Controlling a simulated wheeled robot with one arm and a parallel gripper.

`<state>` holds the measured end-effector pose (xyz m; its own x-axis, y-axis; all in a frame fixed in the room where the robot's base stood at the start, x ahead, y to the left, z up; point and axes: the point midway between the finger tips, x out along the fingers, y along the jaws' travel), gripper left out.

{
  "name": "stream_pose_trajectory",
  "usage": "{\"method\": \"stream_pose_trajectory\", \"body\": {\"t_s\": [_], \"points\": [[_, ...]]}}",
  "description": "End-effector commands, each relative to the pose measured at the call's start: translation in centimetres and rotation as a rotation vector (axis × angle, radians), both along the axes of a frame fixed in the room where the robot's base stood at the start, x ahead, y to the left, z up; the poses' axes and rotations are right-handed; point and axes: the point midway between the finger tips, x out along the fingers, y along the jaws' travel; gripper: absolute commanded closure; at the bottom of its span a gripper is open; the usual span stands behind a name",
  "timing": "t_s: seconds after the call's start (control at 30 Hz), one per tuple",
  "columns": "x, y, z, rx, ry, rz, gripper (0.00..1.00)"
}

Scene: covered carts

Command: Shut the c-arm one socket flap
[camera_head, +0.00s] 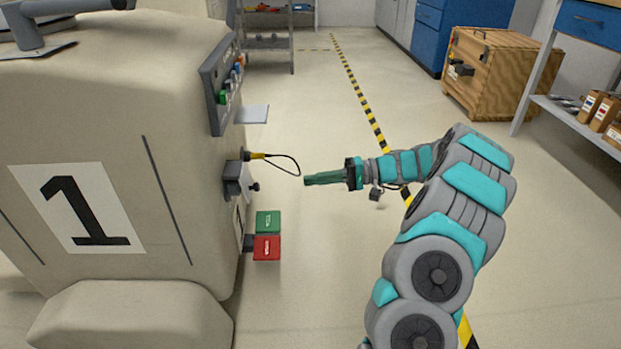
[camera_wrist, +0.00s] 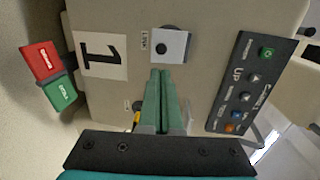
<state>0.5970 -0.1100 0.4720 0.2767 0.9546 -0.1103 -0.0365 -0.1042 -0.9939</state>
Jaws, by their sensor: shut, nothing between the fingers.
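The c-arm one cart (camera_head: 100,200) is a beige covered body marked with a large 1, at the left of the head view. A small grey socket fitting (camera_head: 232,179) is on its right side. A pale plate with a dark knob, apparently the flap (camera_head: 246,184), stands out from it. In the wrist view the pale square flap (camera_wrist: 178,47) with its dark round spot is just beyond the fingertips. My gripper (camera_head: 308,180) is shut and empty, pointing at the fitting with a gap in the head view. It also shows in the wrist view (camera_wrist: 167,75).
A looped cable with a yellow end (camera_head: 275,160) hangs out above the flap. A button panel (camera_head: 222,85) is higher up. Green (camera_head: 268,222) and red (camera_head: 267,247) blocks stick out below. A wooden crate (camera_head: 490,72) stands far right. The floor between is clear.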

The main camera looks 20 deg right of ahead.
Motion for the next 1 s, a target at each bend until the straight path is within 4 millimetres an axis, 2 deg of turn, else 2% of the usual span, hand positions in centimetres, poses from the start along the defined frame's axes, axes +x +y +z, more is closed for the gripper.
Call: {"method": "stream_pose_trajectory", "body": {"t_s": [0.3,0.5,0.7,1.0], "points": [[1.7,6.1,-0.7,0.003,0.000,0.003,1.00],[2.6,9.0,-1.0,-0.001,-0.002,0.001,1.00],[3.1,10.4,-1.2,-0.001,-0.003,0.000,1.00],[3.2,10.7,-1.2,0.000,-0.003,-0.001,1.00]]}}
